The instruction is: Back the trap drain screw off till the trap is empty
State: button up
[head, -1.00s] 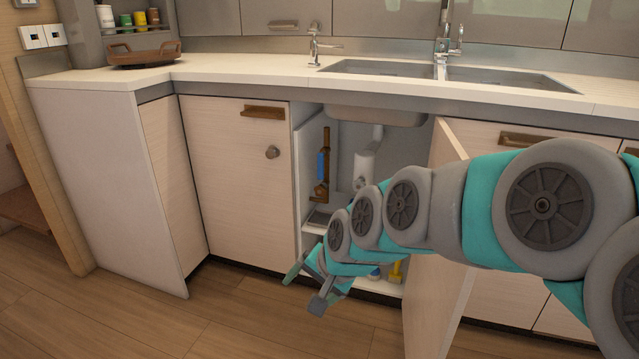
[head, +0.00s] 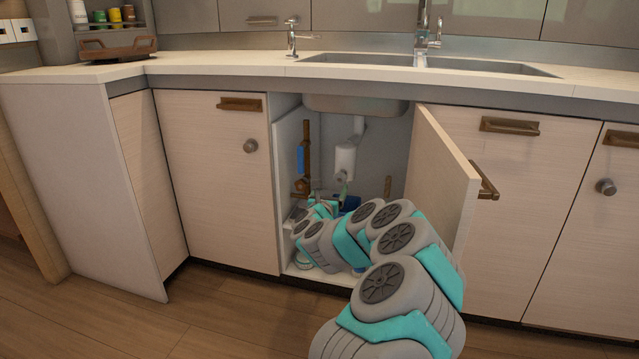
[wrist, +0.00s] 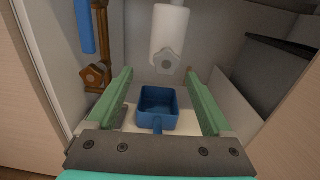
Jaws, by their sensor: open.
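The white trap (head: 345,158) hangs under the sink inside the open cabinet. In the wrist view the trap body (wrist: 170,38) stands upright, with a pale lobed drain screw (wrist: 167,61) low on its front. My gripper (wrist: 161,84) is open, its two green fingers apart with nothing between them; the drain screw lies beyond the fingertips, near their midline. A blue square tub (wrist: 158,108) with a handle sits on the cabinet floor below the screw. In the head view my arm reaches into the cabinet and hides much of its floor.
A brown pipe with a valve knob (wrist: 95,76) and a blue sleeve (wrist: 84,25) runs along the cabinet's left side. The open cabinet door (head: 445,175) stands to the right of my arm. A dark shelf-like piece (wrist: 275,75) is at the right.

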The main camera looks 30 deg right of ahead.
aim_at(340, 181)
jog(key=shift+m, duration=0.3)
jog(key=shift+s+d+f+x, duration=0.1)
jog(key=shift+s+d+x, duration=0.05)
jog(key=shift+x, duration=1.2)
jog(key=shift+s+d+f+x, duration=0.1)
jog(key=shift+s+x, duration=0.05)
jog(key=shift+x, duration=1.2)
jog(key=shift+s+d+f+x, duration=0.1)
jog(key=shift+s+d+x, duration=0.05)
jog(key=shift+x, duration=1.15)
grip_shut()
